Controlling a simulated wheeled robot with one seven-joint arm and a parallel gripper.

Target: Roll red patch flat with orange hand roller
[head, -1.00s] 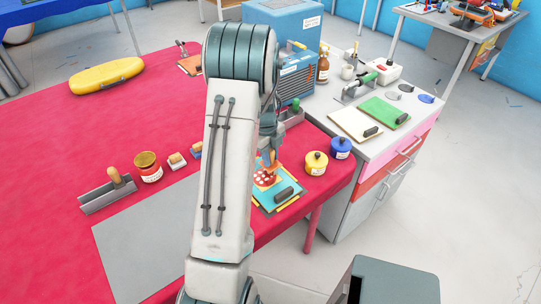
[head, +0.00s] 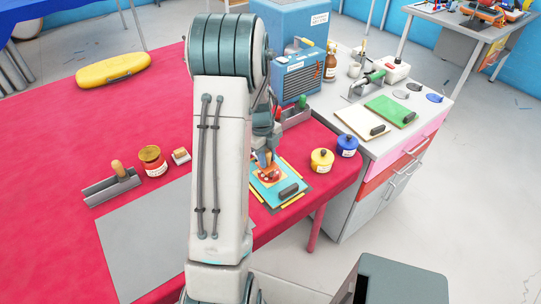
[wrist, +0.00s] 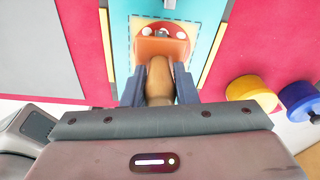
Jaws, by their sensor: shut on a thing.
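The orange hand roller (wrist: 160,48) has a tan wooden handle (wrist: 158,80). In the wrist view my gripper (wrist: 159,76) is shut on that handle, a finger on each side. The orange roller end is over the near part of the red patch (wrist: 172,27), which has white dots and is partly hidden. Firm contact is hard to judge. The patch lies inside a dashed outline on the teal board (wrist: 207,40). In the head view the red patch (head: 268,175) shows just below my gripper (head: 263,156), with little of the roller distinguishable.
Yellow (head: 322,161) and blue (head: 347,147) pots stand to the right.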

